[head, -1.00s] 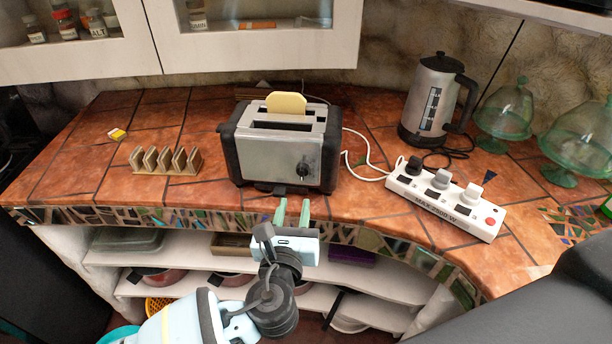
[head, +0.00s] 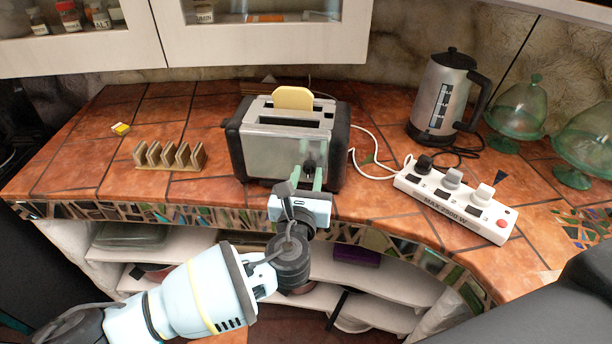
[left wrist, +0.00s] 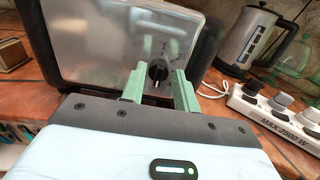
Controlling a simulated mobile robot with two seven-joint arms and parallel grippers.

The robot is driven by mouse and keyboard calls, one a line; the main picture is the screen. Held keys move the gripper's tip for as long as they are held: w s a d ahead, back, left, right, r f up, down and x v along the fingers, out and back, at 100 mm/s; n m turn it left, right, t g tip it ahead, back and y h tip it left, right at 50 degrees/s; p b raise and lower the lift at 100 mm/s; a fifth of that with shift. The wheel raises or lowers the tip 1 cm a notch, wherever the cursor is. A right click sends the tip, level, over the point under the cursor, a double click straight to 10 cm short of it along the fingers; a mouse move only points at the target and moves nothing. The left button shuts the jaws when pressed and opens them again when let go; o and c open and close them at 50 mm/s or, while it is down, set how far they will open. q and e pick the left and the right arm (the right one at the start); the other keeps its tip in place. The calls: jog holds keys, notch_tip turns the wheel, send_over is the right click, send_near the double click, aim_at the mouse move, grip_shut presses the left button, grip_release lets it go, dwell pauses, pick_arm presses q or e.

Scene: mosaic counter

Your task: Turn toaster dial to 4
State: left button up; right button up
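The toaster (head: 272,149) stands on the tiled counter, silver with black ends, and a slice of bread (head: 293,98) sticks up from its far slot. Its black dial (left wrist: 158,71) is on the silver front, at the right side, and shows in the left wrist view between my fingers. My left gripper (head: 310,175) is in front of the dial with its two green fingers apart. In the left wrist view the left gripper (left wrist: 160,85) has a finger on each side of the dial; I cannot tell whether they touch it. My right gripper is not in view.
A white power strip (head: 456,205) and a kettle (head: 440,98) stand right of the toaster, with a white cord (head: 372,166) between. A wooden toast rack (head: 170,155) is at the left. Green glass jars (head: 517,108) stand far right. Open shelves lie below the counter edge.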

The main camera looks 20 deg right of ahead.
pick_arm(q)
jog(key=shift+w+d, duration=0.1)
jog(key=shift+w, duration=0.05)
jog(key=shift+c, duration=0.4)
grip_shut()
jog(key=n, duration=0.4)
jog(key=shift+a, duration=0.2)
jog(key=shift+w+a+f+n, duration=0.1)
jog(key=shift+f+n, duration=0.05)
jog(key=shift+n, duration=2.25)
